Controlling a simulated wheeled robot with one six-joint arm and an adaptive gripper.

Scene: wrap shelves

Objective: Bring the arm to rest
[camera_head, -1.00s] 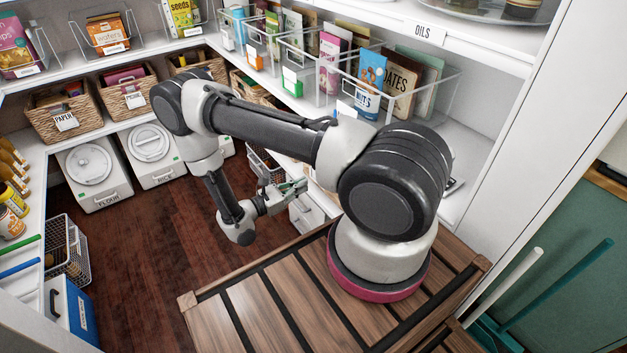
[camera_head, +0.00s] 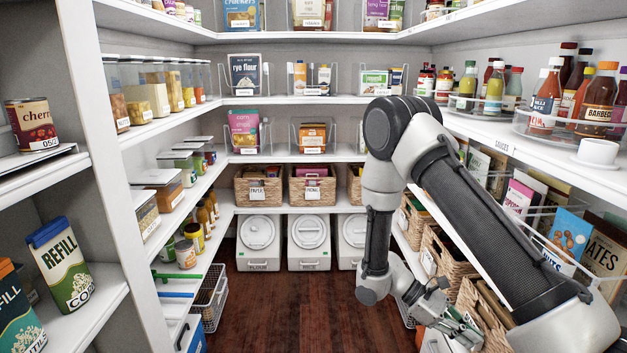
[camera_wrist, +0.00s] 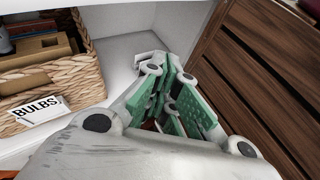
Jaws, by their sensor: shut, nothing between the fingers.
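My arm shows on the right of the head view, bent over at the elbow with its forearm hanging down. My gripper (camera_head: 460,325) is low at the right, close to the right-hand shelves and their baskets. In the wrist view my gripper (camera_wrist: 168,72) has green-padded fingers drawn together, with nothing held between them. A woven basket labelled BULBS (camera_wrist: 85,75) stands to its left on a white shelf, apart from the fingers. I cannot tell the exact gap between the gripper and the shelf edge.
White shelves line the left, back and right. Bottles stand on a turntable (camera_head: 540,125) at the upper right. White bins, including the flour bin (camera_head: 258,240), stand at the back. The dark wood floor (camera_head: 285,310) is clear in the middle. A wire basket (camera_head: 210,297) stands at the left.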

